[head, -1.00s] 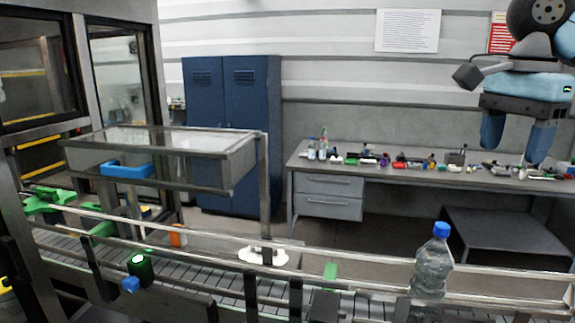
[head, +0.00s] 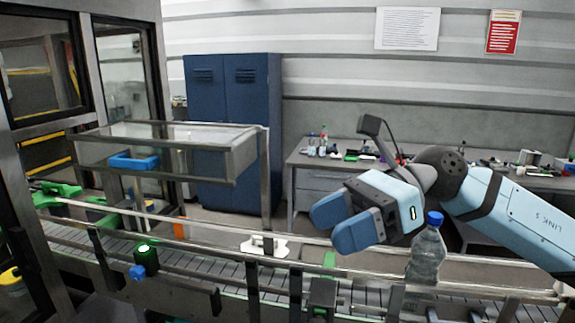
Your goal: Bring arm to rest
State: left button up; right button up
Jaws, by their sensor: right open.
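My right gripper (head: 343,222) is in the head view, right of the middle, with its arm coming in from the right. Its two blue fingers point left and a little down, and it is open and empty. It hangs above the conveyor rails. A clear bottle with a blue cap (head: 427,253) stands upright on the conveyor, just right of the gripper body and partly behind the rail. I cannot tell the gap between them in depth. My left gripper is not in view.
The conveyor (head: 190,287) with metal guide rails runs across the front. A clear-walled box (head: 190,150) stands over it at left, near a machine frame. A workbench (head: 305,160) with small items and blue lockers (head: 232,130) are behind. Floor shows between bench and conveyor.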

jog(key=w+d+f+n+t+h, duration=0.2)
jog(key=d+f+n+t+h, duration=0.35)
jog(key=f+n+t, duration=0.65)
jog(key=w+d+f+n+t+h, duration=0.3)
jog(key=d+f+n+t+h, duration=0.25)
jog(key=f+n+t, duration=0.6)
jog(key=s+d+f+m+g+h, duration=0.1)
jog(key=s+d+f+m+g, duration=0.3)
jog(key=s+f+g, duration=0.6)
jog(key=s+d+f+m+g+h, duration=0.2)
jog(key=s+d+f+g, duration=0.45)
jog(key=s, duration=0.75)
pick_arm(q)
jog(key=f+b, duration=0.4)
jog(key=b, duration=0.1)
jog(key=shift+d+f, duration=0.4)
pick_arm(e)
jog(key=w+a+f+t+y, duration=0.1)
jog(key=w+a+f+t, duration=0.1)
jog(key=f, duration=0.4)
jog(key=w+a+f+t+y, duration=0.1)
jog(key=w+a+f+t, duration=0.1)
jog(key=f, duration=0.5)
jog(key=w+a+f+t+y, duration=0.1)
jog(key=w+a+f+t, duration=0.1)
jog(key=a+f+t, duration=0.2)
notch_tip(320, 180, down, 3)
jog(key=shift+f+n+t, duration=0.15)
jog(key=shift+n+t, duration=0.25)
jog(key=shift+n, duration=0.05)
